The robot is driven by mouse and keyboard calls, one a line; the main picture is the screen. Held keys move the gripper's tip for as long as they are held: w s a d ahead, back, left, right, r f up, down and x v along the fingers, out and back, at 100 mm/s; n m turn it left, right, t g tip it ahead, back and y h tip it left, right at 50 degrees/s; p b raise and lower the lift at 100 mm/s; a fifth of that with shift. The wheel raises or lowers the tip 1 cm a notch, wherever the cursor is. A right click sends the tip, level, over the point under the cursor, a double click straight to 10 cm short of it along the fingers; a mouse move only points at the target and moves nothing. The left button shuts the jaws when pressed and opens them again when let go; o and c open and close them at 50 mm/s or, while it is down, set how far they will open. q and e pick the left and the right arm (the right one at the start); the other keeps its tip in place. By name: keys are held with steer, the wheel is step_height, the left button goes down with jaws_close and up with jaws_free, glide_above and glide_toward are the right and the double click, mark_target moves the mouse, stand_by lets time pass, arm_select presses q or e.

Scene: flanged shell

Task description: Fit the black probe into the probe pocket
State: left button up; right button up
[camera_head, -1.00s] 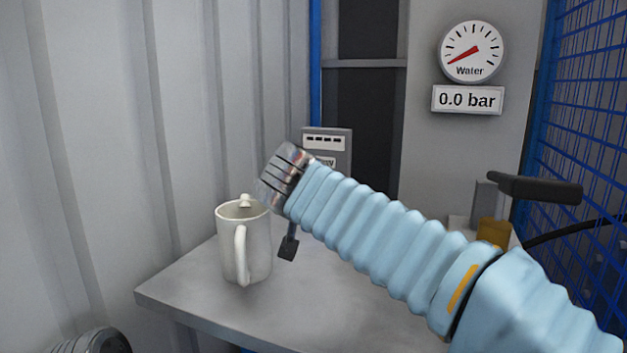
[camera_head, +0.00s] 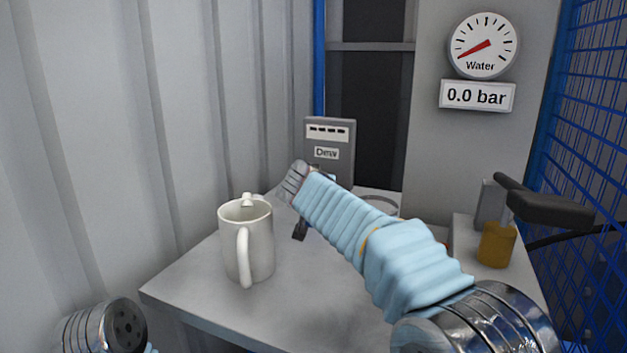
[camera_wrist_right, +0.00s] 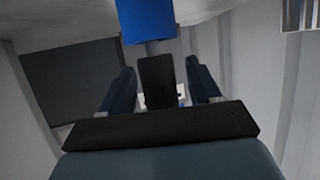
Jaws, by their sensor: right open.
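My right arm reaches in from the lower right over the table. The dark tip of my right gripper (camera_head: 300,228) shows below its wrist, to the right of the mug. In the right wrist view the two fingers (camera_wrist_right: 162,88) stand apart, so the gripper is open. A black upright piece shows between them; I cannot tell whether it is the probe or part of my gripper. A grey meter box (camera_head: 330,150) with a label stands at the back, behind my wrist; its lower part is partly hidden. I cannot make out the black probe or its pocket for certain.
A white mug (camera_head: 258,250) stands on the grey table (camera_head: 195,275) at left. A grey ring (camera_head: 380,203) lies behind my arm. An amber cylinder (camera_head: 497,246) and black handle (camera_head: 545,203) are at right, by a blue mesh (camera_head: 600,130). The front middle of the table is clear.

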steer(key=shift+w+f, duration=0.2)
steer(key=shift+w, duration=0.25)
steer(key=shift+c, duration=0.3)
steer(key=c, duration=1)
